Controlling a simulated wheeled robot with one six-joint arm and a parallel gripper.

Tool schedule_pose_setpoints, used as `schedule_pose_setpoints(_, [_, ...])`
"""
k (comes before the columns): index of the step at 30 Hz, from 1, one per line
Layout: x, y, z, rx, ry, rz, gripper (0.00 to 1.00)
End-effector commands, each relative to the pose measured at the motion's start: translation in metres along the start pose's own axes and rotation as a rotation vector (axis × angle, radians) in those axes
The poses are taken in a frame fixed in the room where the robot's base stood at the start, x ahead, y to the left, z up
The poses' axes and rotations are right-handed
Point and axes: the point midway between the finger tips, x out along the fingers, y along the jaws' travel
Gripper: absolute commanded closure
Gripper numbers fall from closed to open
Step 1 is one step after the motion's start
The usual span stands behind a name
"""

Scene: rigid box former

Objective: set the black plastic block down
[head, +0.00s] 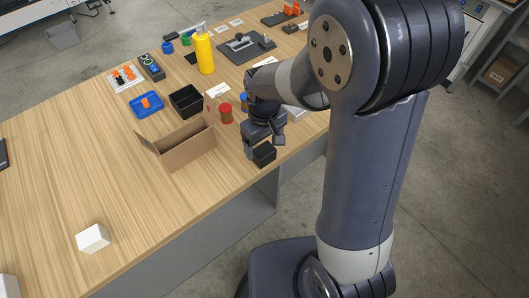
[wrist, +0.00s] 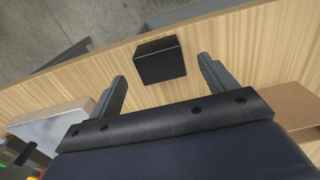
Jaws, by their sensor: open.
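The black plastic block (head: 264,154) is a small dark box near the table's front edge, directly below my gripper in the head view. In the wrist view the block (wrist: 160,60) rests on the wood table between and just beyond the fingertips, with clear gaps on both sides. My gripper (wrist: 161,71) is open and empty, its two grey fingers apart. In the head view my gripper (head: 262,140) is partly hidden by its own wrist.
An open cardboard box (head: 190,152) stands left of the block. A white block (head: 93,238) lies front left. The table's left middle is clear.

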Motion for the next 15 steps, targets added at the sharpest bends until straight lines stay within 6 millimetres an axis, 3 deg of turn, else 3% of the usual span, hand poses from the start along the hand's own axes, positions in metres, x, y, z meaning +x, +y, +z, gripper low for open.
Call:
schedule_pose_setpoints(9, [0.038, 0.0, 0.0, 0.0, -0.005, -0.001, 0.2])
schedule_pose_setpoints(15, [0.049, 0.0, -0.001, 0.0, -0.001, 0.0, 0.2])
